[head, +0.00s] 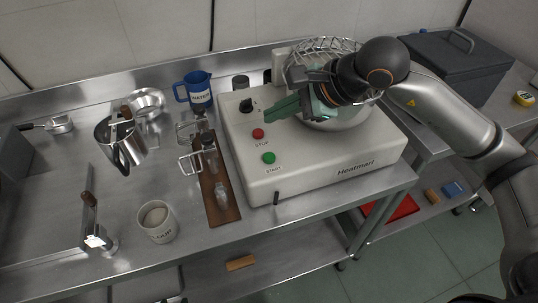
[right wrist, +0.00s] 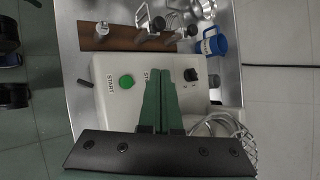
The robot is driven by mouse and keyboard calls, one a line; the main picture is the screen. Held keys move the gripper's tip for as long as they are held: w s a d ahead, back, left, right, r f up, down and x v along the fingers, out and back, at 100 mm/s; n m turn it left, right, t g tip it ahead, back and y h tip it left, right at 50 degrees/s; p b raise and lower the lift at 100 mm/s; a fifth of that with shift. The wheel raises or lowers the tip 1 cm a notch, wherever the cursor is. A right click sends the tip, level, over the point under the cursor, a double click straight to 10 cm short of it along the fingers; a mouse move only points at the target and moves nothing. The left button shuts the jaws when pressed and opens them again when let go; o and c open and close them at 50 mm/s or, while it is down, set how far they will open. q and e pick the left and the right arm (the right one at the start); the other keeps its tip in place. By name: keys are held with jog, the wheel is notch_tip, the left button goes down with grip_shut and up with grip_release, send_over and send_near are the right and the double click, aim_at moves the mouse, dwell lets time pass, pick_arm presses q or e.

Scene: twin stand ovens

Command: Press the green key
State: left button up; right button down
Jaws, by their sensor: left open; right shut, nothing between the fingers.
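The green key (head: 268,157), labelled START, is a round button on the sloped front left of the white Heatmari machine (head: 240,170). It also shows in the right wrist view (right wrist: 126,82). The red STOP key (head: 258,133) sits behind it in the head view and is hidden by my fingers in the right wrist view. My right gripper (head: 272,115) is shut and empty, its green fingers pointing left above the panel, between the black knob (head: 246,105) and the keys. In the right wrist view its fingertips (right wrist: 158,85) are right of the green key. My left gripper is not in view.
A steel bowl with a wire guard (head: 322,46) is on the machine behind my right gripper. A wooden board (head: 228,213) with glass and metal items lies left of the machine. A blue jug (head: 198,89) and a cup (head: 157,220) stand nearby.

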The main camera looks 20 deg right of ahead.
jog(key=b, duration=0.5)
send_over(275, 157)
notch_tip(275, 157, down, 7)
jog(key=shift+f, duration=0.4)
jog(key=shift+f+b, duration=0.25)
jog(key=shift+b, duration=0.25)
pick_arm(q)
jog(key=shift+m+h, duration=0.3)
jog(key=d+f, duration=0.1)
jog(key=w+d+f, duration=0.1)
jog(key=f, duration=0.1)
jog(key=shift+w+d+f, duration=0.2)
jog(key=shift+d+f, duration=0.1)
jog(key=shift+d, duration=0.1)
jog(key=shift+w+r, duration=0.1)
jog(key=shift+s, duration=0.2)
jog(key=shift+f, duration=0.25)
pick_arm(e)
jog(key=shift+f+b, duration=0.45)
jog(key=shift+b, duration=0.15)
pick_arm(q)
jog(key=shift+w+f, duration=0.15)
jog(key=shift+f, duration=0.3)
